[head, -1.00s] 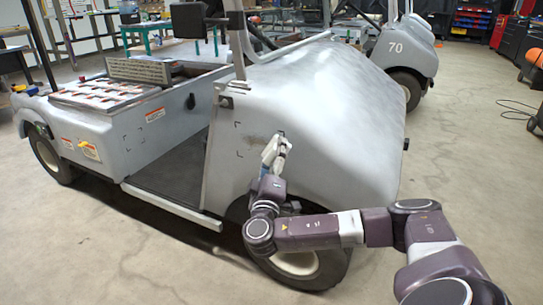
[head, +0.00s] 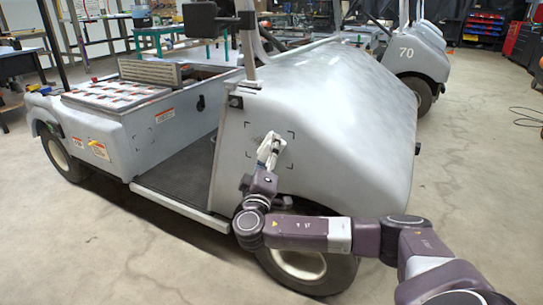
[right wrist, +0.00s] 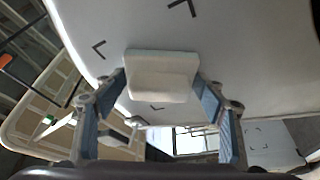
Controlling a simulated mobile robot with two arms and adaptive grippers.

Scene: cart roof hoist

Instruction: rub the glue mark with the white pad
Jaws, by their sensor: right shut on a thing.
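The white pad (right wrist: 160,76) is held between the fingers of my right gripper (right wrist: 160,95) in the right wrist view. It lies close against the grey front panel of the cart (head: 335,120), inside black corner marks; whether it touches cannot be told for sure. In the head view my right gripper (head: 268,153) and the pad (head: 271,138) are in the middle of these marks. No glue mark shows now; the pad and gripper cover part of the marked area. My left gripper is not in view.
The cart's open footwell (head: 185,172) lies left of the panel, and its front wheel (head: 305,270) is below my right arm. A second cart (head: 410,55) stands behind. The concrete floor at right is clear.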

